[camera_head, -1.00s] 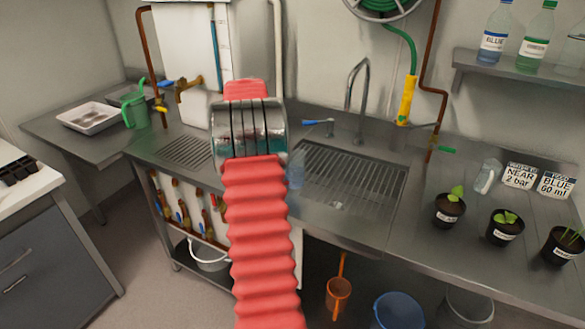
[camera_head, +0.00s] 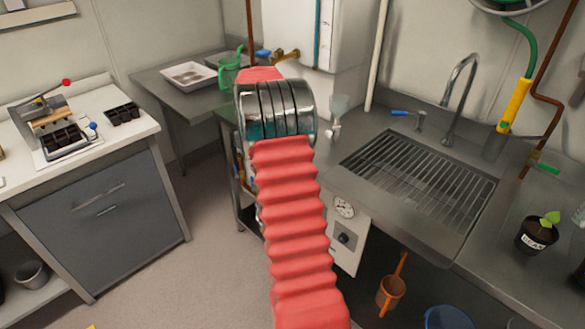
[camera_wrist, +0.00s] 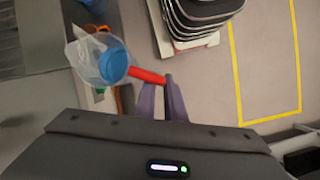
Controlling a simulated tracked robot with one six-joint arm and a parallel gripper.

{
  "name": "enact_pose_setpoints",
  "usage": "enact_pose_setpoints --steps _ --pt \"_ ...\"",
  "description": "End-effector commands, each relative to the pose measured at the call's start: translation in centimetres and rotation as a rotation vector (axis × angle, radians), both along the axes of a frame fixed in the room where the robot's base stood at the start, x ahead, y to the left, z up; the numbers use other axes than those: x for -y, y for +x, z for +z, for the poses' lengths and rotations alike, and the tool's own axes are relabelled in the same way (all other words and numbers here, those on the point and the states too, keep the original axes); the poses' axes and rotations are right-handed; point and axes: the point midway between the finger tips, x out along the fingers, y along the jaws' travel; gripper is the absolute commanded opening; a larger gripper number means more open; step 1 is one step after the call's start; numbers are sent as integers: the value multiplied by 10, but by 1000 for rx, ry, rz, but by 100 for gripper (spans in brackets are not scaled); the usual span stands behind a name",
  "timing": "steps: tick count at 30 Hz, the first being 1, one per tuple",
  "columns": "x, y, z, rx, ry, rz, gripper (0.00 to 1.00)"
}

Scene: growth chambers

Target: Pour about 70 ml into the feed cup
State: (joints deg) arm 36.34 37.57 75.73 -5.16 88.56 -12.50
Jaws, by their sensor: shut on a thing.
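In the wrist view my gripper (camera_wrist: 159,82) is shut on a red handle (camera_wrist: 147,76). The handle runs left to a round blue part (camera_wrist: 113,65), which overlaps a clear container (camera_wrist: 88,66). I cannot tell whether the blue is liquid or a solid part, or whether this container is the feed cup. In the head view a small clear vessel (camera_head: 337,112) shows just right of my arm, near the sink's left end. My gripper is hidden behind the arm there. I cannot make out a liquid level.
The slatted sink (camera_head: 418,185) and tap (camera_head: 460,95) are on the right, with a potted seedling (camera_head: 537,236) beyond. A green jug (camera_head: 229,70) and white tray (camera_head: 188,74) stand on the back bench. A grey cabinet (camera_head: 100,215) is at left; open floor lies between.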

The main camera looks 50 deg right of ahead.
Motion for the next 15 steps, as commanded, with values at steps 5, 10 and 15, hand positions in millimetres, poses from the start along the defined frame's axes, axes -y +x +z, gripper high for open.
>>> enact_pose_setpoints --steps 5,10,15 --pt "-41 26 -7 -1 1 29 0" --pt "-79 45 -12 -1 0 66 0" --pt "-117 62 -19 -1 0 113 0"
